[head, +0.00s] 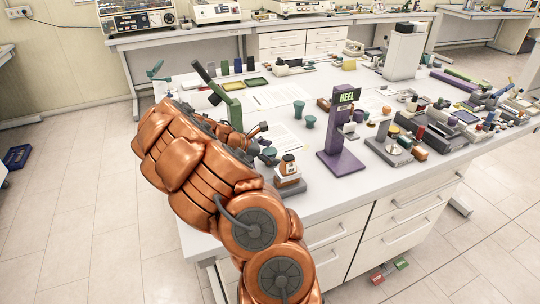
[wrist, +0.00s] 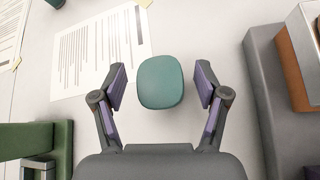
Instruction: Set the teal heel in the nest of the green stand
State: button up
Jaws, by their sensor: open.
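A teal heel (wrist: 160,82) shows top-on in the wrist view as a rounded block, on or above the white table. My gripper (wrist: 160,88) is open, with one finger on each side of the heel and a visible gap to both. In the head view my gripper (head: 264,143) is partly hidden by my copper arm. The green stand (head: 233,108) rises behind my arm, its lower part hidden. Part of the green stand (wrist: 38,140) shows at lower left in the wrist view, with a metal bracket. I cannot make out its nest clearly.
Two other teal pieces (head: 310,121) stand farther back. An orange-brown device on a grey base (head: 288,186) is close on the right. A purple stand with a HEEL sign (head: 342,155) stands farther right. Printed paper (wrist: 105,50) lies beneath. Many small items crowd the table's right.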

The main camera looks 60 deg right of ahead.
jog(key=c, duration=1.4)
